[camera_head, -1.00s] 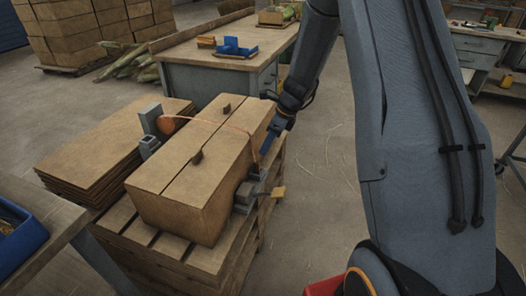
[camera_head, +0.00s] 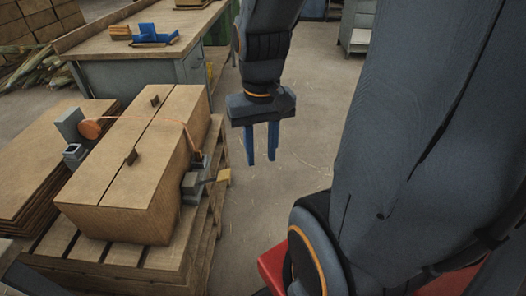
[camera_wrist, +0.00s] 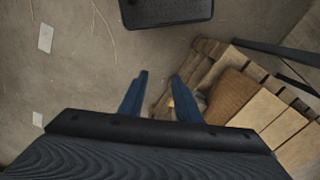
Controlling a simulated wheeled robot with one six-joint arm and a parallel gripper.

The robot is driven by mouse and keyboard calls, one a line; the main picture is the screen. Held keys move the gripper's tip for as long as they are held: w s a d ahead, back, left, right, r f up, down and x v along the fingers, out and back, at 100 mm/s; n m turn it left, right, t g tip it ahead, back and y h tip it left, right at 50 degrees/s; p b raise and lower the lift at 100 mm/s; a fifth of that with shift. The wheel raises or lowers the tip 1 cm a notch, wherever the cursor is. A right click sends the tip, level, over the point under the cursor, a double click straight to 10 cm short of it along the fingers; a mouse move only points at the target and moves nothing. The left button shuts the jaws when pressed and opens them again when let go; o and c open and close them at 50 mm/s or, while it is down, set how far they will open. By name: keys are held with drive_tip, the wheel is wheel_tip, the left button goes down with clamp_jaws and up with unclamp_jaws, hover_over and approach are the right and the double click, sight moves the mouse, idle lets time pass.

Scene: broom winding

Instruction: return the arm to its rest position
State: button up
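My gripper (camera_head: 261,158) hangs over bare floor to the right of the pallet in the head view, with its blue fingers pointing down. The fingers are apart with nothing between them. In the wrist view, the open fingers (camera_wrist: 152,95) have floor between them. My gripper is clear of the cardboard box (camera_head: 130,185), which sits on a wooden pallet (camera_head: 208,215). The box also shows at the right of the wrist view (camera_wrist: 235,100). An orange cord runs across the box top from an orange spool (camera_head: 91,129) on its left to a grey clamp (camera_head: 192,184) on its right side.
A stack of flat boards (camera_head: 35,180) lies left of the box. A workbench (camera_head: 130,50) with blue trays (camera_head: 154,36) stands behind. The floor (camera_head: 320,120) around my gripper is clear except for scattered straw strands.

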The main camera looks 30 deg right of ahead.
drive_tip(key=shift+s+n, duration=0.3)
drive_tip(key=shift+s, duration=0.1)
drive_tip(key=a+r+n+p, duration=0.2)
drive_tip(key=a+r+p, duration=0.2)
drive_tip(key=a+p, duration=0.2)
drive_tip(key=shift+a, duration=0.35)
idle(0.6)
